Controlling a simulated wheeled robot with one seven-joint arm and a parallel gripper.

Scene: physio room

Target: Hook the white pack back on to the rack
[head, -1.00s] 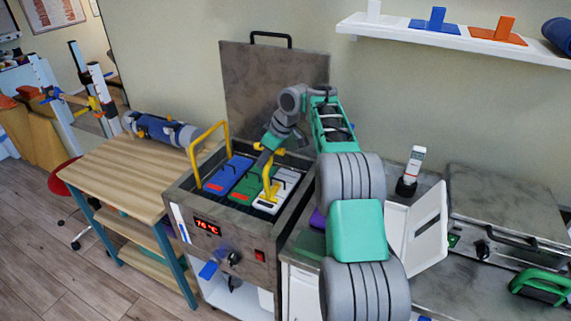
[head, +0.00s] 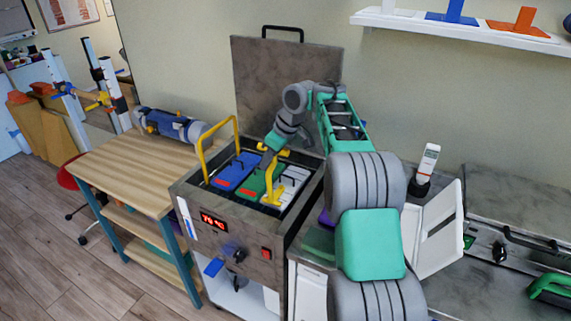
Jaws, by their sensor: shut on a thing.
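The white pack (head: 293,184) shows in the head view at the right end of the open heating unit, beside the green pack (head: 253,186) and the blue pack (head: 234,171). My gripper (head: 269,158) reaches down over the unit from the right, above the packs. It is shut on the white pack, but its fingertips and the grip are small and partly hidden. The yellow rack (head: 204,158) has a tall arch at the left of the packs. More yellow parts stand close to my gripper and the white pack. Whether the white pack touches the rack cannot be told.
The unit's lid (head: 286,85) stands open behind it. A wooden table (head: 135,170) is at the left. At the right are a thermometer-like device (head: 428,160), a tilted white panel (head: 437,230) and a grey machine (head: 515,220). A wall shelf (head: 450,29) is above.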

